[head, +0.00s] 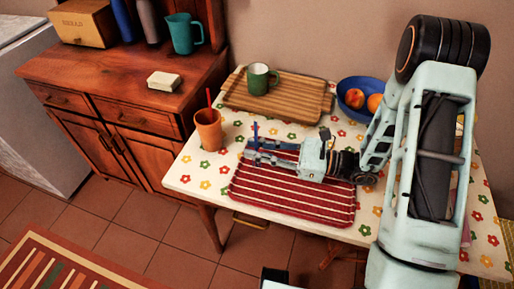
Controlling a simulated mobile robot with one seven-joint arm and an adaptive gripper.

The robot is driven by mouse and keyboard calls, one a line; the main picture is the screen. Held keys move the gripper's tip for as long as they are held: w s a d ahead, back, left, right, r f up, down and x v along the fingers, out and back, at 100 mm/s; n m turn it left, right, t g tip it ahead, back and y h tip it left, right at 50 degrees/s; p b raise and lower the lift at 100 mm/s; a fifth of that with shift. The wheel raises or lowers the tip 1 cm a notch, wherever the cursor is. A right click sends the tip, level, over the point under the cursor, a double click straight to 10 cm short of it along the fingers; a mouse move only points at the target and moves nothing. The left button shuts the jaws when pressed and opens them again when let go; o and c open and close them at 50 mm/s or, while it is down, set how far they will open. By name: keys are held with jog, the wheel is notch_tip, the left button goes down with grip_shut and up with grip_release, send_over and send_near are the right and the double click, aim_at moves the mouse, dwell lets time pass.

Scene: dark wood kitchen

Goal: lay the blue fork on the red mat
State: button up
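The red mat (300,200) with pale stripes lies on the flowered table, partly covered by my arm and gripper. My gripper (253,150) reaches left, low over the mat's upper-left part. A thin blue piece, which looks like the blue fork (255,131), stands roughly upright at the fingertips, its upper end rising above them. The fingers appear shut on it, though the contact is too small to see clearly. Its lower part is hidden by the fingers. I cannot tell the exact height above the mat.
An orange cup (208,131) holding a red-handled utensil stands left of the mat. Behind are a wooden tray (285,99) with a green mug (258,77) and a blue bowl (348,84) of fruit. A wooden cabinet (110,72) stands left. The mat's lower half is clear.

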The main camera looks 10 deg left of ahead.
jog(key=shift+r, duration=0.1)
jog(key=shift+d+r, duration=0.1)
jog(key=shift+d, duration=0.05)
jog(key=d, duration=1.1)
jog(key=shift+d, duration=0.4)
